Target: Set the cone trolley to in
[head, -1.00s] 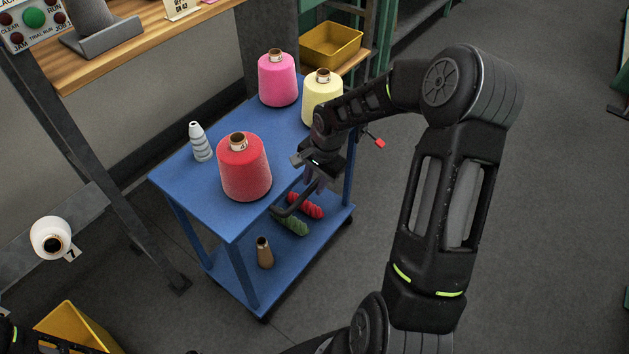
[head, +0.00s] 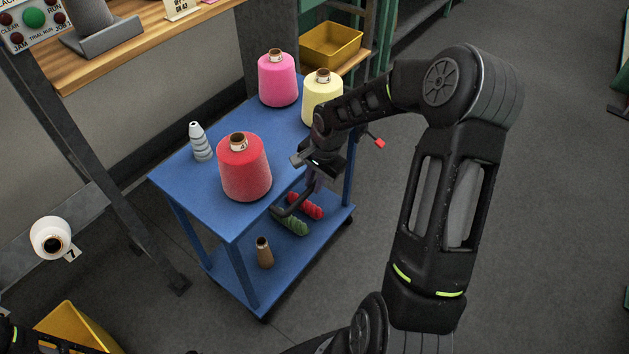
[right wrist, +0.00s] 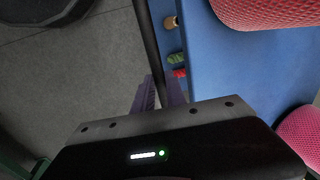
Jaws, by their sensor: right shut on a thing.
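The cone trolley (head: 190,183) is a blue two-shelf cart standing in the middle of the head view. A dark handle bar (head: 287,211) sticks out from its near right side. My right gripper (head: 316,186) is shut on this handle, beside the trolley's top. In the right wrist view the handle bar (right wrist: 149,45) runs between the purple fingers (right wrist: 160,95). The top shelf carries a red cone (head: 244,170), a pink cone (head: 277,82) and a yellow cone (head: 318,103), partly hidden by my arm.
A small grey-white cone (head: 201,143) stands on the trolley top. The lower shelf holds red and green bundles (head: 291,222) and a brown cone (head: 264,253). A dark frame post (head: 100,150) stands to the left, a yellow bin (head: 331,44) behind. Floor to the right is clear.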

